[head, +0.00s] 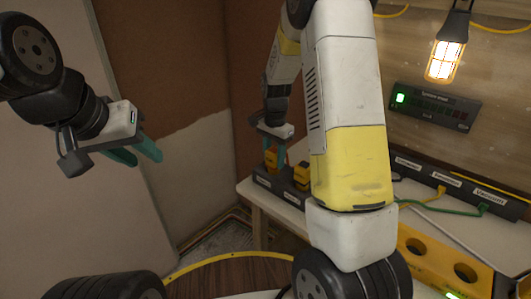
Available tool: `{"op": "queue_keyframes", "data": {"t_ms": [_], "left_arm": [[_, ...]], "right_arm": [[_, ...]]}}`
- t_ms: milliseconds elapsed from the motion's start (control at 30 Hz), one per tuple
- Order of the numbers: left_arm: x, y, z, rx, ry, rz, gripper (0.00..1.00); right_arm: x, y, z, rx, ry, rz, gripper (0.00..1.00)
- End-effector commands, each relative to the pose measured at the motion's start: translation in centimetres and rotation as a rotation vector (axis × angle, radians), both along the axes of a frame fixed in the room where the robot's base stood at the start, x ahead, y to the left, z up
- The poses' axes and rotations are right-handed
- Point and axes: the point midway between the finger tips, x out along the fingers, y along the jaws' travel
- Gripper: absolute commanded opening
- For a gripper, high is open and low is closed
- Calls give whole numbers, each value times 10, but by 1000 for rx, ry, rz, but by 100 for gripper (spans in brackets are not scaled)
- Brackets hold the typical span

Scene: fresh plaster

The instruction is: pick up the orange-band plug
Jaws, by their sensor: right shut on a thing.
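My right gripper (278,154) is low at a black socket strip (263,181) on the table's left end. It is shut on a yellow-orange plug (271,161) that stands at the strip. A second yellow plug (302,176) stands just to its right, partly behind my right arm. Both plugs are small here, and I cannot make out which has an orange band. I cannot tell whether the held plug is still seated. My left gripper (139,158) hangs in the air at the left, open and empty, its teal fingers apart.
A labelled black strip (452,187) with a green cable (455,208) runs along the table's back. A yellow block with round holes (424,270) is at the front right. A lit work lamp (446,60) hangs above a wall panel (435,106). My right arm hides the table's middle.

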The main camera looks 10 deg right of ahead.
Motion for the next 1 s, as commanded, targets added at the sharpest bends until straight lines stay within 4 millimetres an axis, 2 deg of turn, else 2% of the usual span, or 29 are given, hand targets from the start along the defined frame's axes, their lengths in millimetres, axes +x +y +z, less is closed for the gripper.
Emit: {"op": "queue_keyframes", "data": {"t_ms": [333,800,1000], "left_arm": [[0,0,0,0,0,0,36],[0,0,0,0,0,0,36],[0,0,0,0,0,0,36]], "right_arm": [[1,0,6,0,-4,0,0],[1,0,89,1,-4,0,0],[0,0,101,0,-1,0,0]]}}
